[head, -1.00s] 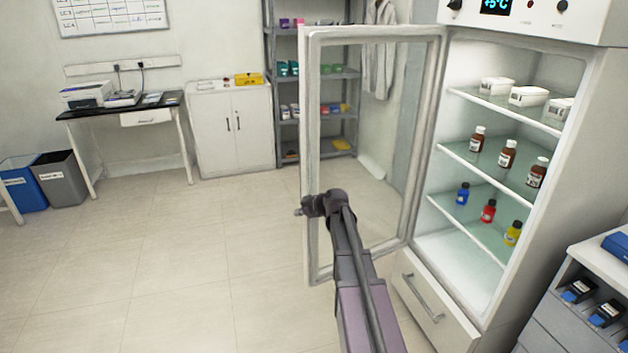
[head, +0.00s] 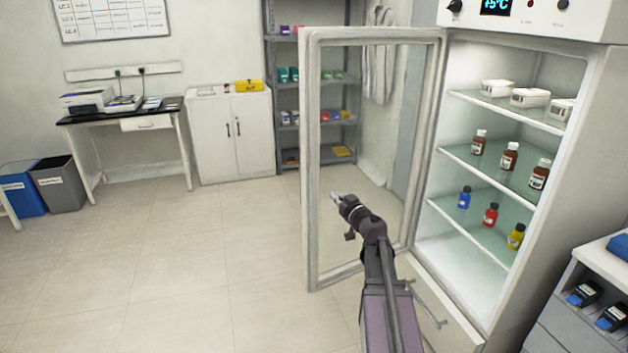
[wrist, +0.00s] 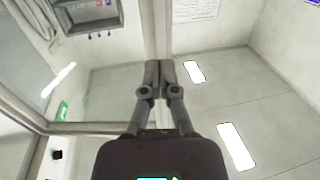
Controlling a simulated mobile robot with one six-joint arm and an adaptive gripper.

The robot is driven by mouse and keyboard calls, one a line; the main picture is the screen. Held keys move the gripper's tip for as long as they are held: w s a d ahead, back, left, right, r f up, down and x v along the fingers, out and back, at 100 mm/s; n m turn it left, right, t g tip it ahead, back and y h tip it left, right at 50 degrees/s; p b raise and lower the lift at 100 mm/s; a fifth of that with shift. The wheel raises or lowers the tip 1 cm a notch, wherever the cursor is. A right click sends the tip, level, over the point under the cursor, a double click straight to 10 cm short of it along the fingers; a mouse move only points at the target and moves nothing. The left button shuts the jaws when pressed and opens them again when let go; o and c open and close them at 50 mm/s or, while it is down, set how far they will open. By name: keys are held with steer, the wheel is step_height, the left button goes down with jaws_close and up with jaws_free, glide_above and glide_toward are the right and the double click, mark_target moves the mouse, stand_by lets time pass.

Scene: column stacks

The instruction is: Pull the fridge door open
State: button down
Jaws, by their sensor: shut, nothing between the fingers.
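The fridge door (head: 312,160), a glass pane in a grey frame, stands wide open, swung out to the left of the fridge (head: 590,150). The fridge interior is fully visible, with white boxes, brown bottles and coloured bottles on its shelves. My gripper (head: 335,196) is shut and empty, on the inner side of the door in front of the lower glass, near the free-edge frame. In the wrist view my gripper (wrist: 159,68) points along a frame bar, with closed fingertips together. Whether the fingers touch the door I cannot tell. The door's handle is not visible.
A drawer (head: 430,300) with a bar handle is below the fridge opening. A counter with blue-fronted devices (head: 600,305) stands at the lower right. A shelf rack (head: 285,100) and white cabinet (head: 232,135) are at the back.

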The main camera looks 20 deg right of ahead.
mark_target(311, 175)
steer(key=shift+w, duration=0.2)
steer(key=w, duration=1.3)
steer(key=shift+w+a, duration=0.2)
steer(key=shift+a, duration=0.2)
steer(key=shift+w, duration=0.15)
steer(key=shift+a, duration=0.1)
